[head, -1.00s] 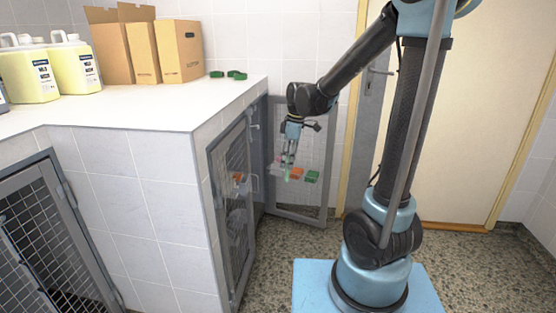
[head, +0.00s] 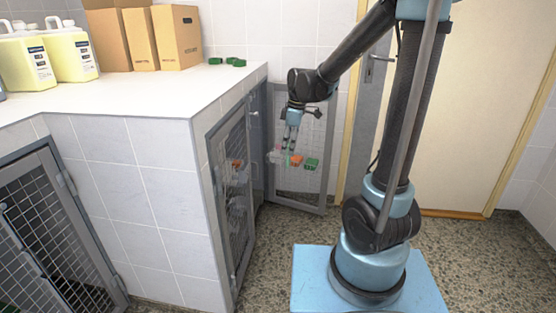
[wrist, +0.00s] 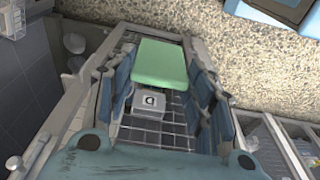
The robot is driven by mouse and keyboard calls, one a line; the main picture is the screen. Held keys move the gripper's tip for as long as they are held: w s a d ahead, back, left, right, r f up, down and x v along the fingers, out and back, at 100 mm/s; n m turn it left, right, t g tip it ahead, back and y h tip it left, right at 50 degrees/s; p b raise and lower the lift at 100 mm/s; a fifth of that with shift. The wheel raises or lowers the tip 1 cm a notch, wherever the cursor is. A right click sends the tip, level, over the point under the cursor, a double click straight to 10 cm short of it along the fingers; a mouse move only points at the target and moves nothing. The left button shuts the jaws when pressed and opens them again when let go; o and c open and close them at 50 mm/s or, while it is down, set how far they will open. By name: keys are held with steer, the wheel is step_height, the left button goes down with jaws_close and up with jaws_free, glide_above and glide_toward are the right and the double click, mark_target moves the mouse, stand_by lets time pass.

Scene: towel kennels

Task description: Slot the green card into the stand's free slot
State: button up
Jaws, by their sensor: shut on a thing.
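My gripper (head: 290,147) hangs fingers-down in front of the open mesh door, past the counter's corner. In the wrist view the green card (wrist: 159,64) lies between its two fingers, and the gripper is shut on it. The card is pale green with rounded corners and shows its broad face. In the head view it is too small to make out clearly. I cannot clearly identify the stand or its free slot. A small grey block (wrist: 148,104) with a dark mark shows beyond the fingers in the wrist view.
An orange piece (head: 296,160) and a green piece (head: 311,164) show at the mesh door (head: 300,192), close to my fingers. The white counter (head: 140,98) carries jugs (head: 72,52), cardboard boxes (head: 177,38) and small green pieces (head: 234,62). Speckled floor lies open around my base.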

steer(key=w+a+f, duration=0.3)
steer(key=w, duration=1.3)
steer(key=w+a+f, duration=0.2)
steer(key=w+a, duration=0.1)
steer(key=w, duration=1.3)
steer(key=w+a+f, duration=0.3)
steer(key=w, duration=1.3)
steer(key=shift+w+f, duration=0.25)
steer(key=shift+f, duration=0.05)
